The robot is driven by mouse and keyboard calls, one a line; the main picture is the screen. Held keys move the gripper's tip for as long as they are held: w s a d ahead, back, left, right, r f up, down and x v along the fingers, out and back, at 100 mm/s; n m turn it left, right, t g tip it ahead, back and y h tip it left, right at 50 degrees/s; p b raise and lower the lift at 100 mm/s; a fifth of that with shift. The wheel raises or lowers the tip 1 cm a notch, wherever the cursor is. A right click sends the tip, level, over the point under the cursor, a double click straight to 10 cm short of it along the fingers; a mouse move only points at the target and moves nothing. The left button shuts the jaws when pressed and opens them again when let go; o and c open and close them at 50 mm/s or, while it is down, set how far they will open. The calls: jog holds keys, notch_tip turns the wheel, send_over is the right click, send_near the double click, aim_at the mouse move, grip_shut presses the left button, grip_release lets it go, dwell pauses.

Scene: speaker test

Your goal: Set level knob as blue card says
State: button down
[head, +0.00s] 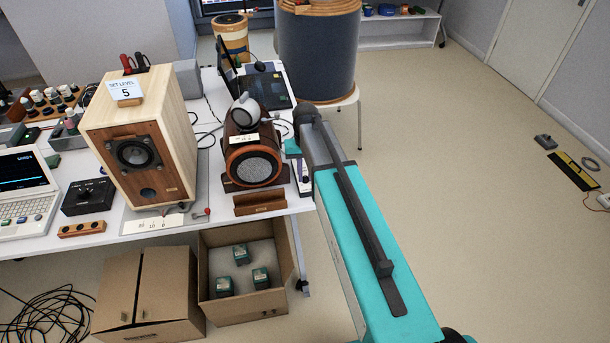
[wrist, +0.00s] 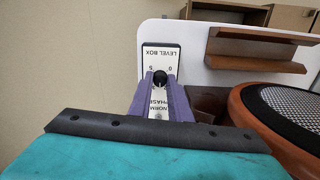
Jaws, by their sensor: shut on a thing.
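The card (head: 125,90) leans on top of the wooden speaker in the head view and reads "SET LEVEL 5". The level box (wrist: 172,56) shows upside down in the wrist view, with 0 and 5 marked by its black knob (wrist: 160,76). A "PHASE NORM" label lies below the knob in that view. My gripper's purple fingers (wrist: 160,82) stand on both sides of the knob and are shut on it. The knob's pointer is too small or hidden to read. In the head view my teal arm hides most of the box.
The wooden speaker (head: 178,122) and a round-fronted speaker (head: 252,164) stand on the white table. A wooden rest (head: 260,203) lies at the table's front edge, close to the box. An open carton (head: 226,303) sits below. The floor to the right is mostly clear.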

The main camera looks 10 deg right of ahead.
jog(key=m, duration=0.7)
jog(key=shift+b, duration=0.4)
jog(key=m, duration=1.4)
jog(key=shift+m+b, duration=0.3)
jog(key=shift+b, duration=0.1)
jog(key=m, duration=0.5)
jog(key=shift+m, duration=0.4)
jog(key=c, duration=1.6)
grip_release()
jog(key=shift+c, duration=0.2)
jog(key=shift+r, duration=0.15)
